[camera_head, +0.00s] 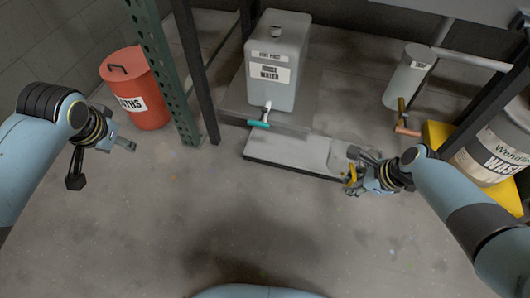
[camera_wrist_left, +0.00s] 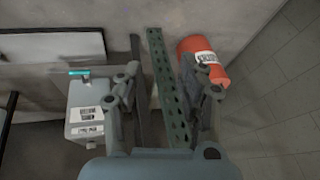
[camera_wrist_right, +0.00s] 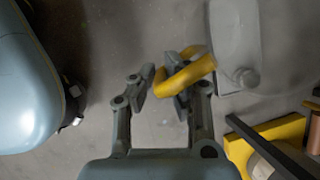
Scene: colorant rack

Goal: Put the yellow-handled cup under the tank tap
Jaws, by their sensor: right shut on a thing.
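The grey cup (camera_head: 341,153) is at the right end of the low slab in the head view; its yellow handle (camera_head: 351,177) faces my right gripper (camera_head: 356,168). In the right wrist view, the right fingers (camera_wrist_right: 163,82) are shut on the yellow handle (camera_wrist_right: 186,76), and the pale cup body (camera_wrist_right: 235,40) extends up and right. I cannot tell whether the cup touches the slab. The grey rinse water tank (camera_head: 281,45) has a tap with a teal lever (camera_head: 260,123), left of the cup. My left gripper (camera_head: 101,163) is open and empty, far left.
The slab (camera_head: 285,153) lies below the tap, with its left part clear. A red bin (camera_head: 137,92) and green perforated post (camera_head: 160,70) stand left. A grey cylinder (camera_head: 405,78) with a copper-coloured tap (camera_head: 406,130) and a wash drum (camera_head: 497,150) are right.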

